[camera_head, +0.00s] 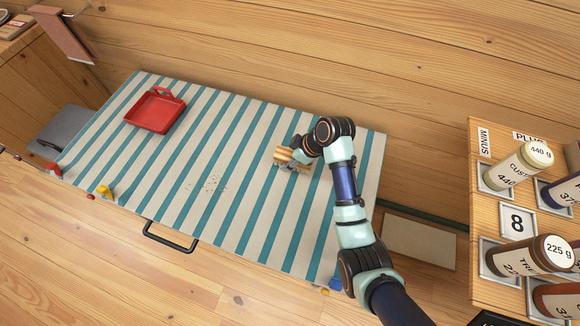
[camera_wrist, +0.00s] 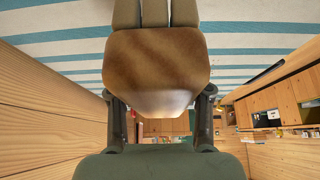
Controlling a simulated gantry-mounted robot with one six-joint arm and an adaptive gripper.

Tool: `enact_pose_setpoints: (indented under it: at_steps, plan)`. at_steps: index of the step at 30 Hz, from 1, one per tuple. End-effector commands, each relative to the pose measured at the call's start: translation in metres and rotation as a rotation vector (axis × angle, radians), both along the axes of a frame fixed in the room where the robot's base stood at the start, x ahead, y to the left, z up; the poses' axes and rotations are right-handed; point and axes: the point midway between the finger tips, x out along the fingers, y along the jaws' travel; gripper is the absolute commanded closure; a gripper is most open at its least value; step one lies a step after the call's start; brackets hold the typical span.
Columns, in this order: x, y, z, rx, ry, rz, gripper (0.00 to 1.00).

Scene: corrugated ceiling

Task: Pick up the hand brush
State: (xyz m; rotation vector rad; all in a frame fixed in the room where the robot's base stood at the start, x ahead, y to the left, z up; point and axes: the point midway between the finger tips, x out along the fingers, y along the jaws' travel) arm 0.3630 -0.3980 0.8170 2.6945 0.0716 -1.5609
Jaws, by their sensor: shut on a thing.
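The hand brush (camera_head: 284,158) is a light wooden piece with pale bands, at the back right of the striped table (camera_head: 215,150). In the wrist view the brush (camera_wrist: 155,62) fills the middle, with a brown rounded face and several beige blocks at its top. My gripper (camera_head: 297,151) is shut on the brush. In the wrist view my gripper's two dark fingers (camera_wrist: 158,100) stand at either side of it. Part of the brush is hidden behind the gripper in the head view. I cannot tell whether it touches the table.
A red dustpan-like tray (camera_head: 155,110) lies at the table's back left. Dark crumbs (camera_head: 213,186) are scattered mid-table. Small yellow (camera_head: 105,191) and red (camera_head: 54,169) things are at the left edge, a blue one (camera_head: 336,284) at the front right. A shelf with jars (camera_head: 520,165) stands right.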

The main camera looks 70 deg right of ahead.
Motion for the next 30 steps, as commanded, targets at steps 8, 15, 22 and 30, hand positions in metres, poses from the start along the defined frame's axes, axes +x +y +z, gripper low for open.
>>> enact_pose_setpoints:
  at_steps: [8,15,22,30]
  plan:
    - [0.0,-0.001,0.088,-0.004,-0.002,0.0,0.95]
    - [0.0,0.0,0.114,0.0,0.0,0.0,0.95]
    - [0.0,0.0,0.115,0.0,0.0,0.0,0.95]
    - [0.0,0.0,0.115,0.0,0.0,0.0,0.78]
